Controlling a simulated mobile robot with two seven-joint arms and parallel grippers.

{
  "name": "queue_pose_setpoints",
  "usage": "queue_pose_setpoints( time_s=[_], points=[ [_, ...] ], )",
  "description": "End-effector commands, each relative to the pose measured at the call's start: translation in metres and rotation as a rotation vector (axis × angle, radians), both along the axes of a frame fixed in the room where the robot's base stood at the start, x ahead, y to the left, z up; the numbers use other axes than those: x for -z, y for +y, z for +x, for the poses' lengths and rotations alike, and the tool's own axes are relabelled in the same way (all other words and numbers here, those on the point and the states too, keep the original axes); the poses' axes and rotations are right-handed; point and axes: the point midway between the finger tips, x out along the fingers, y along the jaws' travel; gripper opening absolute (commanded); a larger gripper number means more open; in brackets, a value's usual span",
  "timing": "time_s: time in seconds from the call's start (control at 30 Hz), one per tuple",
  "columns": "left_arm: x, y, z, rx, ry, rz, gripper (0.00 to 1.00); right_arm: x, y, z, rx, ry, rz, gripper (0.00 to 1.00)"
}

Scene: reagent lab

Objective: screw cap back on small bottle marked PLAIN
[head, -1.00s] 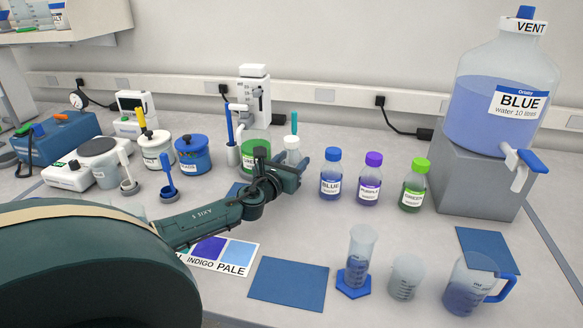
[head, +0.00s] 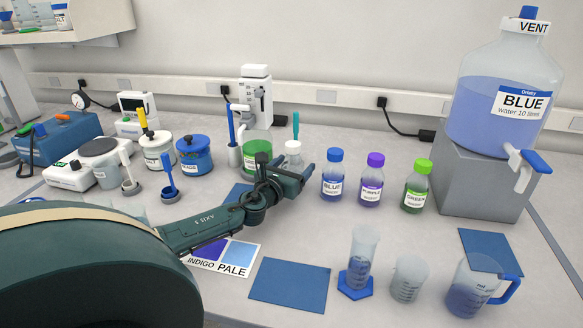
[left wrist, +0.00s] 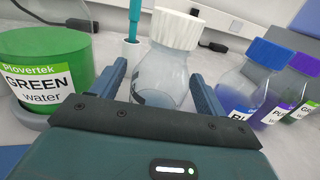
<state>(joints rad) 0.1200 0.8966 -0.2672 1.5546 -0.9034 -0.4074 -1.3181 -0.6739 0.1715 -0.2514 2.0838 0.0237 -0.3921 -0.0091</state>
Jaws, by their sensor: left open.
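A small clear bottle (left wrist: 165,75) with a white cap (left wrist: 177,28) stands between the fingers of my left gripper (left wrist: 160,88) in the left wrist view. The cap sits on top of its neck; I cannot tell how tight it is. Its label is mostly hidden by the gripper, so I cannot read PLAIN. In the head view the white cap (head: 293,147) shows just behind my left gripper (head: 299,175), which hides the bottle's lower part. My left gripper is open, one finger on each side of the bottle. My right gripper is not in view.
A green-water container (left wrist: 45,75) stands close on the left, with a teal-handled tool (left wrist: 133,20) behind. Capped blue (head: 332,178), purple (head: 370,182) and green (head: 416,188) bottles stand to the right. A blue mat (head: 289,285) lies clear in front.

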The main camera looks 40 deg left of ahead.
Motion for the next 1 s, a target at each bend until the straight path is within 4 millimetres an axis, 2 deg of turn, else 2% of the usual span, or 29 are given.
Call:
queue_pose_setpoints(
  time_s=[0.17, 0.7, 1.0],
  points=[
    [-0.002, -0.001, -0.007, 0.001, 0.001, 0.002, 0.74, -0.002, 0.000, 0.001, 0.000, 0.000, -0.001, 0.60],
    [-0.002, -0.023, -0.090, 0.003, 0.003, 0.001, 0.74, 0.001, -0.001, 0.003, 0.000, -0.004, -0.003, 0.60],
    [-0.002, -0.029, -0.114, 0.001, 0.002, 0.000, 0.74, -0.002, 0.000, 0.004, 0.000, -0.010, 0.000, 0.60]
  ],
)
